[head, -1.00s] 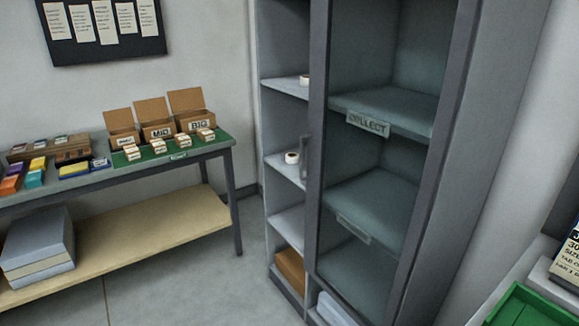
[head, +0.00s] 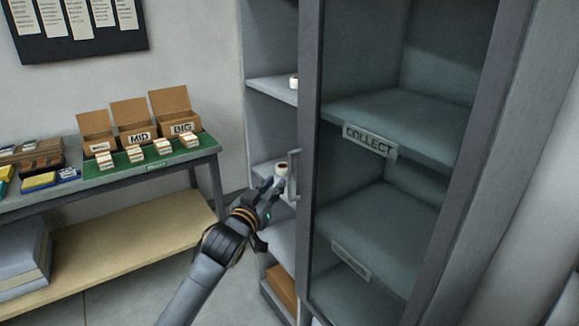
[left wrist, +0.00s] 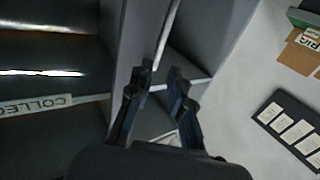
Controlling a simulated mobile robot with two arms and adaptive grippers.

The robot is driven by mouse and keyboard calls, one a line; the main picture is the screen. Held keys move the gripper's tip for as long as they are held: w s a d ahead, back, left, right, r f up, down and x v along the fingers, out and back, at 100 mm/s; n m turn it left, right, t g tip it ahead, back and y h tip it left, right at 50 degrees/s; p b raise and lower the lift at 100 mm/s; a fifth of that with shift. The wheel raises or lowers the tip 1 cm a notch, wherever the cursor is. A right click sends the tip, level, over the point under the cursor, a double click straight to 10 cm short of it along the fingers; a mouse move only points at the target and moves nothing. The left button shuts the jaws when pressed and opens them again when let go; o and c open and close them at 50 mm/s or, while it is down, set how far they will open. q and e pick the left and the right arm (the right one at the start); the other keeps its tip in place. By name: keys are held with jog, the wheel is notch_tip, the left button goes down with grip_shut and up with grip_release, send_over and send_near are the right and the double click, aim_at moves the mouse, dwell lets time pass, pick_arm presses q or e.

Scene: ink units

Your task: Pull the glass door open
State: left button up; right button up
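The glass door (head: 385,225) has a dark grey frame and covers the right part of a tall grey cabinet. It looks shut across that part. Its upright bar handle (head: 292,175) is on the door's left frame post. My left gripper (head: 272,186) reaches up from below, its fingertips just left of the handle. In the left wrist view the handle (left wrist: 168,32) is a thin pale bar, its lower end near the gap between the fingertips. The left gripper (left wrist: 159,74) is open there, fingers apart, holding nothing. My right gripper is out of view.
The cabinet's left part shows open shelves with white rolls (head: 281,170). A COLLECT label (head: 369,140) is on a shelf behind the glass. A table (head: 205,158) with cardboard boxes (head: 134,120) stands at left. Bare floor lies between.

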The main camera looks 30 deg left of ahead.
aim_at(289, 167)
pick_arm(q)
jog(key=w, duration=0.3)
jog(key=w+a, duration=0.1)
jog(key=w, duration=0.3)
jog(key=w+a+p, duration=0.1)
jog(key=w, duration=0.2)
jog(key=shift+w, duration=0.3)
grip_shut()
